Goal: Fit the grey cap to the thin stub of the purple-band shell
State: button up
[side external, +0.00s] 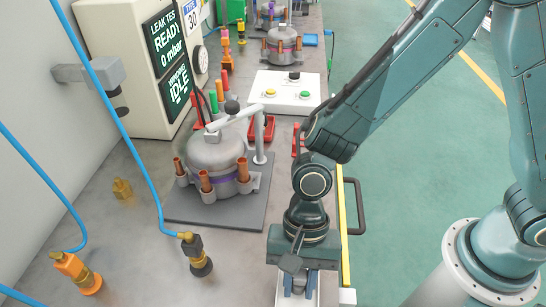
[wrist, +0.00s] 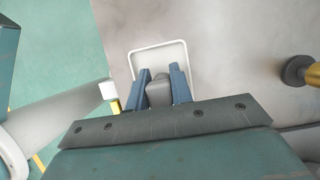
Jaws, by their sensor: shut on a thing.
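The near shell (side external: 212,152) is a grey domed compressor with a purple band (side external: 222,184) low on its side. It stands upright on a dark grey plate under a white clamp arm (side external: 235,117). Several copper stubs (side external: 243,170) stand around it; I cannot tell which is thin. My gripper (side external: 298,278) is low over a small white tray at the front right, well apart from the shell. In the wrist view, my gripper's blue fingers (wrist: 163,88) are shut on the grey cap (wrist: 158,91), above the white tray (wrist: 178,50).
Blue hoses end in an orange coupling (side external: 77,271) and a black coupling (side external: 196,254) on the bench. A leak tester (side external: 145,60) stands at the back left. A white button box (side external: 286,92), a red tray and other shells (side external: 282,46) are behind.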

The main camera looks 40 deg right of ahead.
aim_at(300, 277)
jog(key=shift+r, duration=0.15)
notch_tip(300, 277, up, 20)
dwell(0.9)
dwell(0.4)
jog(key=shift+o, duration=0.6)
grip_shut()
jog(key=w+a+m+t, duration=0.1)
jog(key=w+m, duration=0.3)
jog(key=w, duration=0.6)
jog(key=w+a+f+m+t, duration=0.1)
jog(key=w+a+m+t, duration=0.1)
jog(key=w, duration=0.9)
jog(key=w+a+m+t+y, duration=0.1)
jog(key=w+a+m, duration=0.2)
jog(key=w+m, duration=0.3)
jog(key=w, duration=0.5)
jog(key=shift+f, duration=0.25)
jog(key=shift+w+f, duration=0.1)
jog(key=shift+f, duration=2.9)
